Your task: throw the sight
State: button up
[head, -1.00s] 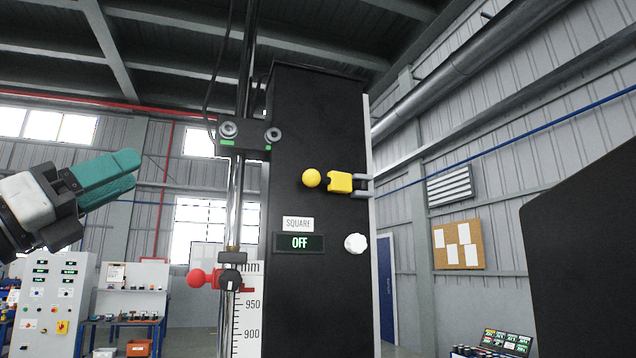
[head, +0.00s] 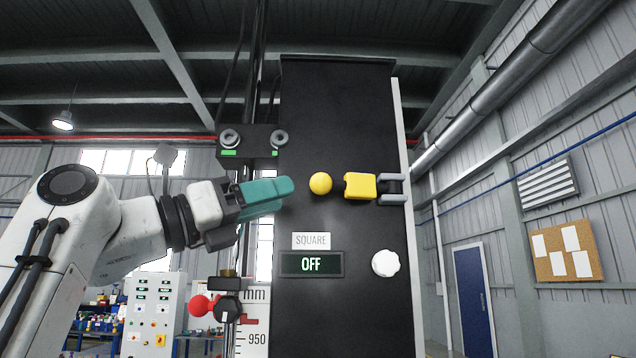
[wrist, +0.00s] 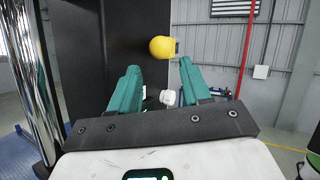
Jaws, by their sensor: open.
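A yellow ball knob (head: 320,183) and a yellow block (head: 360,187) sit on the upper face of the black column (head: 340,120); the block's right end is at a grey fork (head: 393,190). In the wrist view the ball (wrist: 162,47) shows beyond the gap between the open fingers (wrist: 160,78), with nothing held. Which part is the sight is not labelled.
A white knob (head: 386,263) sits below the block. Left of the column are a bracket with two round fittings (head: 252,142), a red ball handle (head: 203,305) and a millimetre scale (head: 256,325). The wall with a cork board (head: 569,250) is far behind on the right.

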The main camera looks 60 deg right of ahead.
aim_at(311, 186)
jog(key=p+x, duration=0.1)
jog(key=x, duration=0.6)
jog(key=shift+s+d+p, duration=0.15)
jog(key=shift+d+p, duration=0.15)
jog(key=shift+p, duration=0.1)
jog(key=shift+r, duration=0.1)
grip_shut()
